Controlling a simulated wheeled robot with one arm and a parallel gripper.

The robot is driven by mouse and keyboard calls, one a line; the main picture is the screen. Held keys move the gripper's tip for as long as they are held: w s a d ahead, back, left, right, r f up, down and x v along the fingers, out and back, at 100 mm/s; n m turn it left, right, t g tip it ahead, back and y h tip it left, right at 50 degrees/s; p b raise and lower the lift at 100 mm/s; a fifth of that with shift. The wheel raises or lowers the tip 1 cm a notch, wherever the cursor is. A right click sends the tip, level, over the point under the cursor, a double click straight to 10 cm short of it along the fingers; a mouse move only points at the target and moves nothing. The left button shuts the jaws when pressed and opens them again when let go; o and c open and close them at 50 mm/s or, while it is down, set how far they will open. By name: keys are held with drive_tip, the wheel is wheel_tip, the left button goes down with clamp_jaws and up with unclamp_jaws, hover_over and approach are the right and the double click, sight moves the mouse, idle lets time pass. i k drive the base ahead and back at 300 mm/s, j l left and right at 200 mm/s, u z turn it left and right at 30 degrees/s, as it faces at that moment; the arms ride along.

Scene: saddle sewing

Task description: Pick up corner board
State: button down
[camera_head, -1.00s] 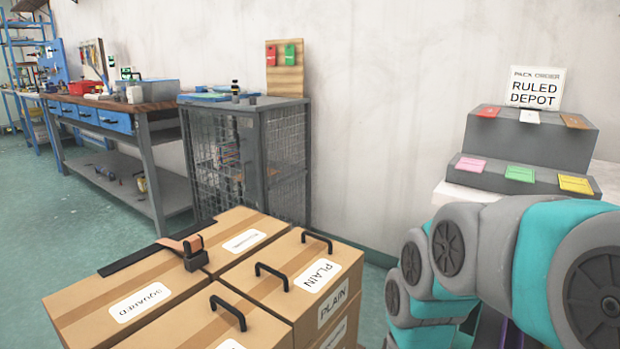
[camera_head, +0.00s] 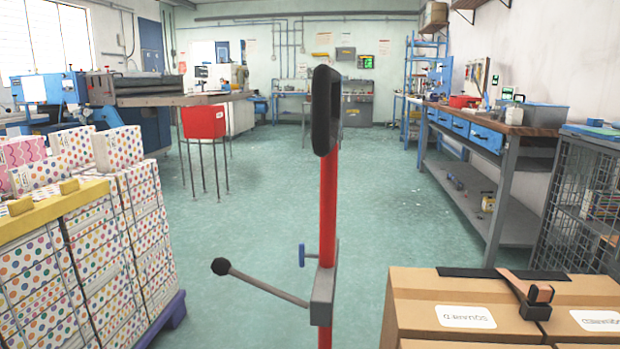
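A long yellow board (camera_head: 52,209) runs along the top edge of a stack of polka-dotted packs at the left; I cannot tell for certain whether it is the corner board. A flat black strip (camera_head: 478,272) lies on the cardboard boxes at the lower right, with a brown-and-dark strapping piece (camera_head: 535,297) on it. My gripper and arm are not in this view.
The polka-dotted stack (camera_head: 85,258) stands on a blue pallet (camera_head: 172,318). A red post (camera_head: 328,200) with a black top and side lever stands in front of me. Cardboard boxes (camera_head: 420,304) and a workbench (camera_head: 515,140) are at the right. The green floor between is open.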

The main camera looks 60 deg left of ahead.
sight(25, 216)
drive_tip(key=u, duration=3.4)
drive_tip(key=i+j+u, duration=0.15)
drive_tip(key=i+u, duration=0.25)
drive_tip(key=i, duration=0.55)
